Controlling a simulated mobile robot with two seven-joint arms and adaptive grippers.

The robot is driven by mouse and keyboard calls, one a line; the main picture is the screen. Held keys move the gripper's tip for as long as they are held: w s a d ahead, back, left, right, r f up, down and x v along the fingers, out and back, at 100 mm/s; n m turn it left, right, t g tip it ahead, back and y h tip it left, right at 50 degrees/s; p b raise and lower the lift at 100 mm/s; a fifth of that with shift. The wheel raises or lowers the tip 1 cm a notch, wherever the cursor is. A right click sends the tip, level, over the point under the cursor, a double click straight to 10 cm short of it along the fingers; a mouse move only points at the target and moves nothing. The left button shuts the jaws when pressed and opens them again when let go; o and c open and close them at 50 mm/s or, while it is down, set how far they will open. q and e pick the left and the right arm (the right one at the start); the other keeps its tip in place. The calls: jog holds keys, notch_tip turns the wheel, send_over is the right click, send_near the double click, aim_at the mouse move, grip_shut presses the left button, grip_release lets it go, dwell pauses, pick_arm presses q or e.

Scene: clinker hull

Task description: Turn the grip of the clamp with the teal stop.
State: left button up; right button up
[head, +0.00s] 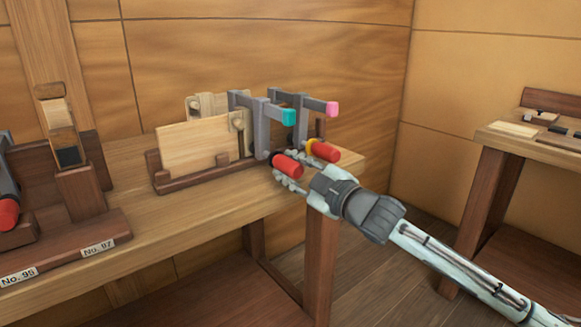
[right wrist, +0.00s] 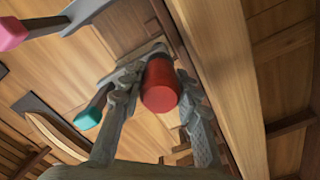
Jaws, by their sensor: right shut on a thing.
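The clamp with the teal stop (head: 288,117) has a grey frame and stands at the right end of the bench, its red grip (head: 287,166) low at the front. In the right wrist view the red grip (right wrist: 160,88) lies between my fingers, with the teal stop (right wrist: 89,118) to its left. My right gripper (head: 289,181) is shut on this red grip. A similar clamp with a pink stop (head: 332,107) stands just behind and right, with a red grip (head: 325,151) and yellow collar. My left gripper is not in view.
A wooden rack (head: 205,174) holding upright boards stands left of the clamps. Farther left are wooden stands with labels "No. 95" (head: 18,276) and "No. 97" (head: 98,247). A second table (head: 505,150) with small items is at right. The bench front is clear.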

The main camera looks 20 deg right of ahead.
jog(key=shift+r, duration=0.15)
jog(key=o, duration=1.2)
jog(key=shift+w, duration=0.1)
jog(key=shift+c, duration=0.2)
jog(key=v, duration=1.2)
